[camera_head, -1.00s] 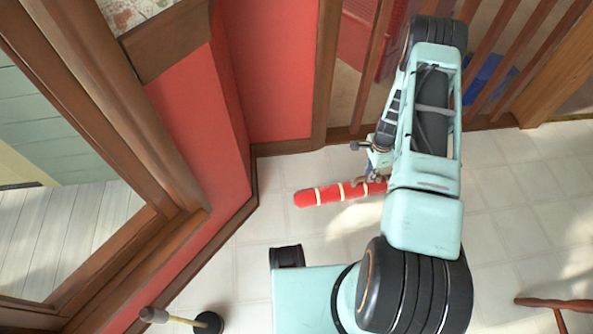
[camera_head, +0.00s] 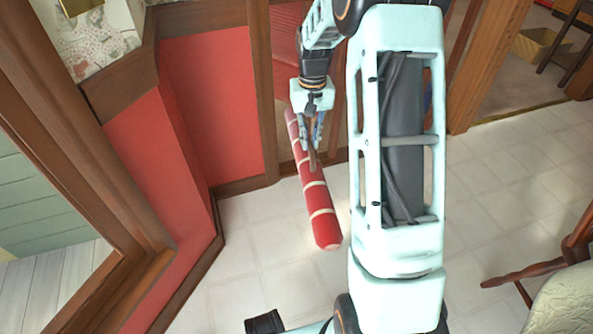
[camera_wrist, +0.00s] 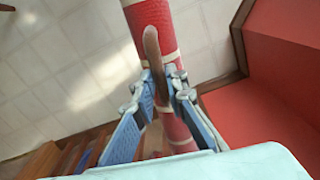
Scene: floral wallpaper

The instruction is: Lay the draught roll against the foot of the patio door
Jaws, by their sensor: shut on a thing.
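The draught roll (camera_head: 318,205) is a long red cylinder with cream bands. It hangs lengthwise in front of the brown posts, its lower end nearer the head camera, and appears lifted clear of the floor. My gripper (camera_head: 313,150) is shut on it by its brown strap handle. The wrist view shows the roll (camera_wrist: 180,22) crossing beyond the blue fingers (camera_wrist: 163,78), with the brown strap (camera_wrist: 152,48) between them. A brown-framed glazed opening (camera_head: 150,275) at the left looks onto pale decking; I cannot tell whether it is the patio door.
Red wall panels (camera_head: 212,110) with brown skirting form a corner at the left. Brown posts (camera_head: 262,100) stand behind the roll. A wooden chair (camera_head: 535,275) is at the lower right. The pale tiled floor (camera_head: 265,240) is open around the roll.

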